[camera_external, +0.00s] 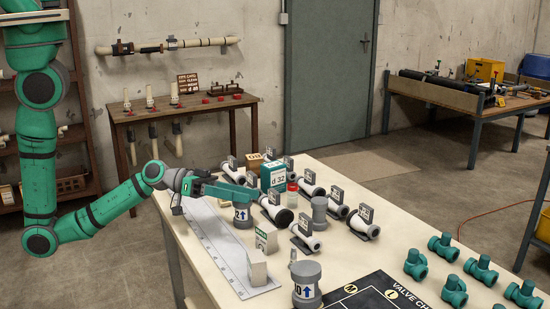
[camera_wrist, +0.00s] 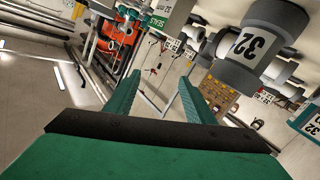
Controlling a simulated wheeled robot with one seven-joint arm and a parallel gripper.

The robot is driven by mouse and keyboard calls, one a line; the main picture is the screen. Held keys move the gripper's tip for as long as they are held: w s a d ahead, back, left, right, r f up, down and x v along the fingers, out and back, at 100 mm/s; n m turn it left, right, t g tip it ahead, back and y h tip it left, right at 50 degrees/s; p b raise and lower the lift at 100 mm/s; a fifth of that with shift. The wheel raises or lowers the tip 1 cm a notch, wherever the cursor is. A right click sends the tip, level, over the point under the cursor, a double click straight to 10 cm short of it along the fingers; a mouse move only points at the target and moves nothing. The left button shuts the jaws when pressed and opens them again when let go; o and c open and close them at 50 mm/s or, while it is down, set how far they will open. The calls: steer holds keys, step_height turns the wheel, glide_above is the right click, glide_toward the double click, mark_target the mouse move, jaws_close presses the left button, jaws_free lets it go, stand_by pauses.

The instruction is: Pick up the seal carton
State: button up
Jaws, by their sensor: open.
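The seal carton (camera_external: 265,238) is a small white box with a green label, standing upright on the long table beside a plain pale block. In the wrist view its green-and-white SEALS face (camera_wrist: 156,20) shows at the top, beyond the fingertips and cut by the frame edge. My gripper (camera_external: 250,191) is above the table, behind the carton in the external view, with its fingers pointing right. In the wrist view both fingers (camera_wrist: 159,82) are spread apart with nothing between them. The carton is apart from the fingers.
A grey fitting marked 32 (camera_external: 242,216) stands just under my gripper and looms large in the wrist view (camera_wrist: 252,48). A teal d 32 box (camera_external: 272,177) stands close by. Several white pipe pieces lie to the right. A ruler strip (camera_external: 215,248) lies along the left edge.

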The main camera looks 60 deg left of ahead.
mark_target(273, 249)
steer(key=w+d+f+m+g+y, duration=0.1)
steer(key=d+f+m+g, duration=0.1)
steer(key=f+m+g, duration=0.1)
steer(key=w+d+f+m+g+y, duration=0.1)
steer(key=d+f+m+g, duration=0.1)
steer(key=f+m+g, duration=0.1)
steer(key=w+d+f+m+g+y, duration=0.1)
steer(key=d+f+m+g, duration=0.2)
steer(key=m+g, duration=0.1)
steer(key=shift+d+f, duration=0.1)
steer(key=shift+f, duration=0.15)
steer(key=c, duration=1.1)
